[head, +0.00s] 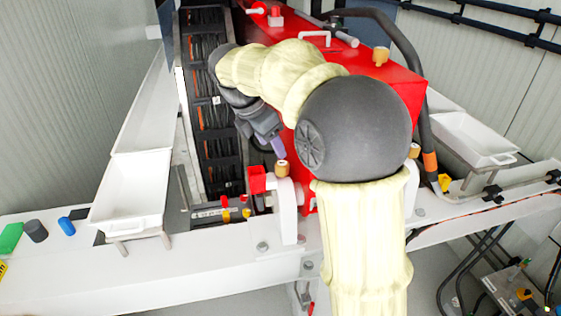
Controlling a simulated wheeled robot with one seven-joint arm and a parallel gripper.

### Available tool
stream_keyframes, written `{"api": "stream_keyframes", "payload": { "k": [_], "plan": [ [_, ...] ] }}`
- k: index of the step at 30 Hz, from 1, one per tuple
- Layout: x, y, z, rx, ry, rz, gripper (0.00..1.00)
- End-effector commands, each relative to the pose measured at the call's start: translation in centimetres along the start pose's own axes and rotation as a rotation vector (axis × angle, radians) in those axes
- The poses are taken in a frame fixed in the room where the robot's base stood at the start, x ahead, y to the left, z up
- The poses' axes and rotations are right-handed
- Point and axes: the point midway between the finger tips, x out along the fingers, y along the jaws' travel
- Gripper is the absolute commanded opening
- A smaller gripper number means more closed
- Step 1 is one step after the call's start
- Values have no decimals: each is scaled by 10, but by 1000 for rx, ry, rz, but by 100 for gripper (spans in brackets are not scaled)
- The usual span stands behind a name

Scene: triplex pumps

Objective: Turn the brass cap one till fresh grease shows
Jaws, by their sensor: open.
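Three brass caps show in the head view. One brass cap (282,168) sits low in front of the red pump housing, beside a small red block (257,180). A second brass cap (381,56) stands on top of the red pump housing (400,85). A third brass cap (414,150) shows partly at the right edge of my arm. My gripper (277,147) is open, just above and slightly left of the low brass cap. Its purple fingertip points down toward that cap; I cannot tell whether they touch. The other finger is hidden. No grease can be made out.
White trays stand at the left (130,190) and right (475,140). A green block (10,237), dark cylinder (35,231) and blue cylinder (66,226) lie on the white beam at left. A black hose (412,55) curves down the pump's right side.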

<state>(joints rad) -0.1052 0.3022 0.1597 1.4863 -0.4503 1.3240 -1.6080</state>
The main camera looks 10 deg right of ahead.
Motion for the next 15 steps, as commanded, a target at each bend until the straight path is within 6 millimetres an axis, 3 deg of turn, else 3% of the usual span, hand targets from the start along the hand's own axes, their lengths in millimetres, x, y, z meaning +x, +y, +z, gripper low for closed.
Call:
{"api": "stream_keyframes", "payload": {
  "k": [9,15],
  "plan": [
    [56,-1,0,-1,0,-4,55],
    [75,0,0,0,0,-1,55]
  ]
}}
